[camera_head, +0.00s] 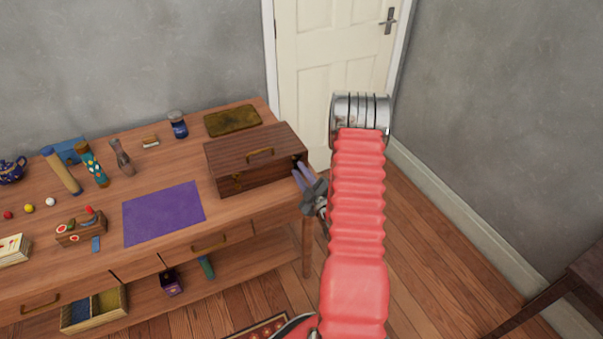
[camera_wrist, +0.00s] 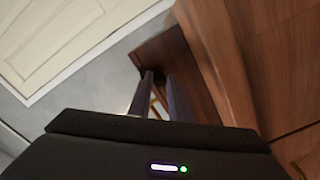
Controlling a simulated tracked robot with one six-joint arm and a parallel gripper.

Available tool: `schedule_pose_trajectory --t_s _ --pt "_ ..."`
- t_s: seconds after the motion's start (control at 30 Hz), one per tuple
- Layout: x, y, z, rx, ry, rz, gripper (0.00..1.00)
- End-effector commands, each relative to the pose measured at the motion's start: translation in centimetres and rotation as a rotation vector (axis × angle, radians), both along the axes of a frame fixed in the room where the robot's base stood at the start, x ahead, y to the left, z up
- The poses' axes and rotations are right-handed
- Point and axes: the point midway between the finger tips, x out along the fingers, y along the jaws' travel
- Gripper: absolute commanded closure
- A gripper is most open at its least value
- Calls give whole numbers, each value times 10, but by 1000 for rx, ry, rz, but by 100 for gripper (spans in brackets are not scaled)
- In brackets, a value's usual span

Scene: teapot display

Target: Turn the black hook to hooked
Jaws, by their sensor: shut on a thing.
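A brown wooden box (camera_head: 235,165) with a brass handle on its lid stands at the right end of the workbench. The black hook (camera_head: 297,160) shows as a small dark piece at the box's right end. My gripper (camera_head: 301,170) reaches that end from the right, and its two purple-grey fingers are at the hook. In the wrist view my gripper (camera_wrist: 160,75) is closed on the small dark hook, with the fingers a little apart. The fingers hide most of the hook, so its exact turn cannot be told.
The workbench (camera_head: 110,170) holds a purple mat (camera_head: 163,212), a brown tray (camera_head: 232,120), a blue jar (camera_head: 178,125) and a teapot (camera_head: 12,171). A white door (camera_head: 330,60) stands behind. Open floor lies right of the bench.

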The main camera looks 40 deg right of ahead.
Motion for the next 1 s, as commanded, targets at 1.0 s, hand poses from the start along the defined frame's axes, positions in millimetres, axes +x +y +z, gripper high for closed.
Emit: schedule_pose_trajectory --t_s 1.0 --pt "0 2 -2 -237 75 6 77"
